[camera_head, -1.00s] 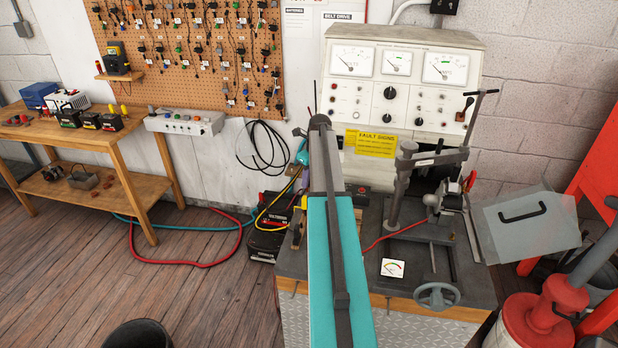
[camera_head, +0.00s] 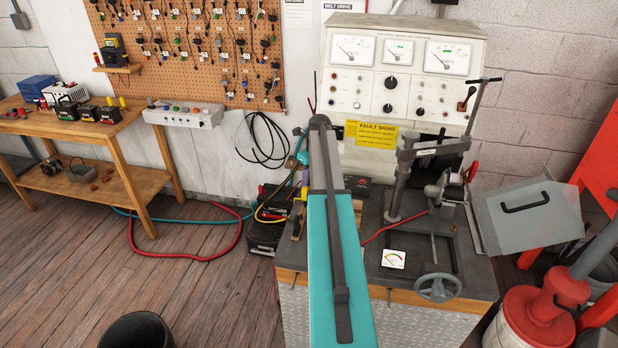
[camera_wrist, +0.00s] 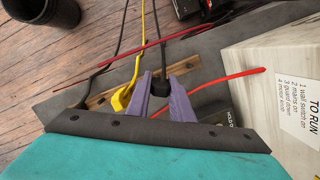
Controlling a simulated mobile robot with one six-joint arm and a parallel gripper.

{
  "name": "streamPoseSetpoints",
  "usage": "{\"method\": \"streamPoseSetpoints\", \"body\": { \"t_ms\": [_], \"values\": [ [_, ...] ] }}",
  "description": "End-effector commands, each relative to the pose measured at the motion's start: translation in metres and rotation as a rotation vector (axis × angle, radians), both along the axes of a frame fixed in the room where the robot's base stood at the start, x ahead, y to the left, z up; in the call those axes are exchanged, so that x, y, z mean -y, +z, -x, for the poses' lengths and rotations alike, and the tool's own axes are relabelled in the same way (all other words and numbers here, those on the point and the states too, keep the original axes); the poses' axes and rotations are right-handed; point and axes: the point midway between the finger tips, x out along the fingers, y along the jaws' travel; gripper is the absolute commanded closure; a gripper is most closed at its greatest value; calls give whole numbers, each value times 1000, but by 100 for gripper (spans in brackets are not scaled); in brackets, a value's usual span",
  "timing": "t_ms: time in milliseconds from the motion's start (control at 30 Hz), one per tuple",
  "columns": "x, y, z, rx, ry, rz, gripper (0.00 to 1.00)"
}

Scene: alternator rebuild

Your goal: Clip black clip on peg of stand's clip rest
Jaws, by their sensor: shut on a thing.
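My gripper (camera_wrist: 165,97) has purple fingers and is shut on the black clip (camera_wrist: 159,84), with a dark cable running up from it in the wrist view. A yellow clip (camera_wrist: 121,99) with a yellow cable is close to the left finger. A wooden strip (camera_wrist: 187,73) passes beneath the fingers and clips; it may be the clip rest, but I cannot make out its peg or whether the black clip touches it. In the head view my teal arm hides most of the gripper and the clip.
A red cable (camera_wrist: 215,86) crosses behind the fingers. A pale box with a "TO RUN" label (camera_wrist: 297,115) stands right. In the head view, the test bench (camera_head: 440,262) carries a meter panel (camera_head: 400,75); batteries (camera_head: 266,235) stand on the floor at its left.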

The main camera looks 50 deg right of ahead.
Motion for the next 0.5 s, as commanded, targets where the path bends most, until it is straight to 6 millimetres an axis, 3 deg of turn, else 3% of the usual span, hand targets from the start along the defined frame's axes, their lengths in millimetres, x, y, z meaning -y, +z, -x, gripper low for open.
{"method": "streamPoseSetpoints", "body": {
  "t_ms": [500],
  "values": [
    [-1,-18,0,-1,1,-1,91]
  ]
}}
